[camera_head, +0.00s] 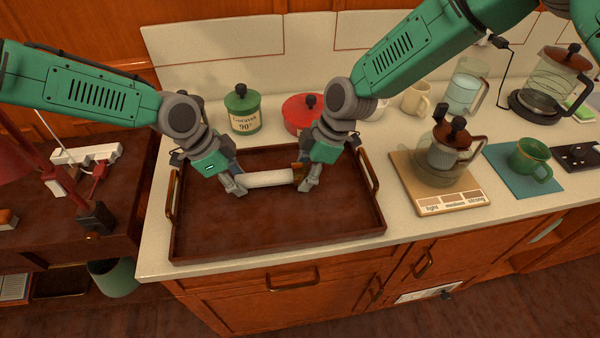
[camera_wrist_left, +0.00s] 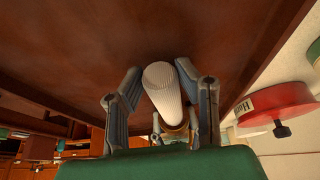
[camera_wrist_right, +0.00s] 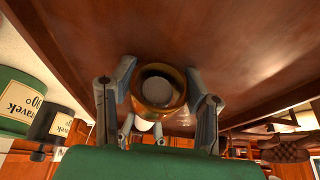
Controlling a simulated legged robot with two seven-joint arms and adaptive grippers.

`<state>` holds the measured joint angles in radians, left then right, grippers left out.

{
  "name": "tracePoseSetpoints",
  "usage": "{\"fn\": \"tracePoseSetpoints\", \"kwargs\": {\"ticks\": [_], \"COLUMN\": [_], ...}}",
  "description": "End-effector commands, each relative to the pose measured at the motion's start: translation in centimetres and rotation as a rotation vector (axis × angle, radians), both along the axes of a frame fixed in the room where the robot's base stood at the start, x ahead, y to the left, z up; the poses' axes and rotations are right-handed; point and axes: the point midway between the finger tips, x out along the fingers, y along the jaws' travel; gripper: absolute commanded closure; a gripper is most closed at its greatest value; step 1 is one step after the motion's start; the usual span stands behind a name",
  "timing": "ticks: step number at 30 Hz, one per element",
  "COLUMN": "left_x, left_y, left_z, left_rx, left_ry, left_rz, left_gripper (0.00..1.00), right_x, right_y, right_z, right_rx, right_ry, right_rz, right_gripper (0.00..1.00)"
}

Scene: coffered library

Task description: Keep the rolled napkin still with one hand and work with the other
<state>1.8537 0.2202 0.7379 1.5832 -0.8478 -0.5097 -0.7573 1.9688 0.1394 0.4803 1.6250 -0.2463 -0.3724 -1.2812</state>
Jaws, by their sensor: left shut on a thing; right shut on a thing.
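The rolled napkin (camera_head: 268,178) is a white ribbed roll held level over the brown tray (camera_head: 275,232). My left gripper (camera_head: 237,184) is shut on its left end; the roll also shows between those fingers in the left wrist view (camera_wrist_left: 163,88). My right gripper (camera_head: 306,182) is shut on a brass-coloured napkin ring (camera_wrist_right: 158,107) at the napkin's right end. In the right wrist view the napkin's round end shows through the ring's opening. The ring is lined up with the roll; I cannot tell how far it goes over the end.
A green canister (camera_head: 243,122) and a red pot (camera_head: 299,126) stand behind the tray. To the right are a coffee press on a wooden board (camera_head: 462,203) and a green mug (camera_head: 530,160) on a blue mat. The tray's front part is bare.

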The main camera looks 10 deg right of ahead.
Motion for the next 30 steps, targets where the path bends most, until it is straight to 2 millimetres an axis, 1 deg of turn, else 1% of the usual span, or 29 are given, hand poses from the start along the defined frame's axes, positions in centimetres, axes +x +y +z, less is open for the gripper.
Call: {"fn": "tracePoseSetpoints", "kwargs": {"ticks": [1, 18, 30], "left_x": [0.0, 0.0, 0.0], "left_y": [0.0, -0.1, -0.1], "left_z": [-0.1, -0.1, -0.1], "left_rx": [0.000, 0.001, 0.001], "left_ry": [0.000, 0.000, 0.000], "left_rz": [0.000, 0.000, 0.000], "left_gripper": [0.99, 0.99, 0.99], "right_x": [-0.5, -0.5, -0.5], "right_y": [-1.1, -2.7, -2.9], "right_z": [-1.1, -1.3, -1.3], "right_rx": [-0.018, -0.016, -0.016], "right_ry": [0.015, 0.014, 0.015], "right_rz": [0.002, 0.002, 0.002], "right_gripper": [0.91, 0.91, 0.91]}}
